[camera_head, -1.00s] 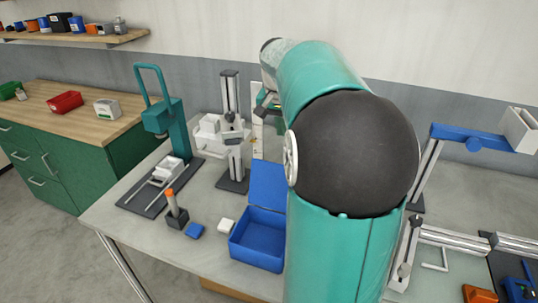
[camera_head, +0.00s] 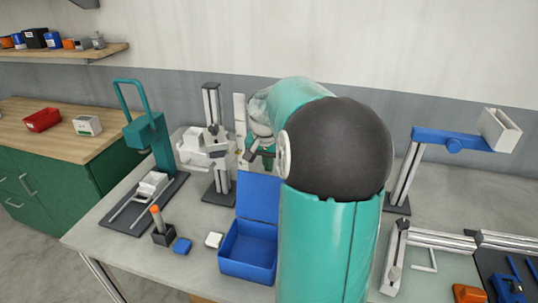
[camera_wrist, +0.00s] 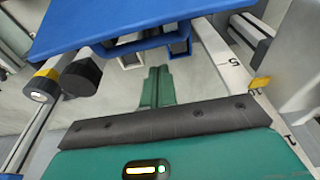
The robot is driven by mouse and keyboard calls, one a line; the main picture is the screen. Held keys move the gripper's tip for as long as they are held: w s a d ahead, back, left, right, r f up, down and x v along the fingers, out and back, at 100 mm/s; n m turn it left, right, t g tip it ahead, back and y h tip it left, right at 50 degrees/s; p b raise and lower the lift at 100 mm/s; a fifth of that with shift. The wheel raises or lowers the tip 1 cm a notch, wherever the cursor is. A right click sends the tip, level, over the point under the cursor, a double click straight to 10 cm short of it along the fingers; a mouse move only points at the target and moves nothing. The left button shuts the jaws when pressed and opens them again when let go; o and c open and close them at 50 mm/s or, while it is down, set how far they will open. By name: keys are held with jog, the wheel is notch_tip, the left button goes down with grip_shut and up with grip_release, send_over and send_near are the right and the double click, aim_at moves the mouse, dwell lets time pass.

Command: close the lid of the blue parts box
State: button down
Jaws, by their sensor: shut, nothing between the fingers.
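The blue parts box (camera_head: 246,263) stands on the grey bench, open at the top. Its blue lid (camera_head: 258,197) stands up at the back edge, raised and open. My gripper (camera_head: 251,157) shows partly in the head view, above the lid's top edge; my arm hides the rest. In the wrist view my gripper (camera_wrist: 158,86) is shut and empty, its green fingers side by side. A blue panel (camera_wrist: 120,22), apparently the lid, crosses the top of that view. I cannot tell whether the fingers touch it.
A teal press (camera_head: 150,140) and a grey column stand (camera_head: 213,150) are left of the lid. A blue-armed stand (camera_head: 450,140) is at the right.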

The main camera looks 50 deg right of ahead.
aim_at(264, 195)
jog(key=shift+s+a+r, duration=0.1)
jog(key=shift+s+a, duration=0.15)
jog(key=shift+a, duration=0.3)
jog(key=shift+s+a+r, duration=0.1)
jog(key=shift+s+a, duration=0.1)
jog(key=shift+a, duration=0.3)
jog(key=shift+a, duration=0.15)
jog(key=shift+s+a+r+h, duration=0.15)
jog(key=shift+a+r+h, duration=0.05)
jog(key=shift+h, duration=0.1)
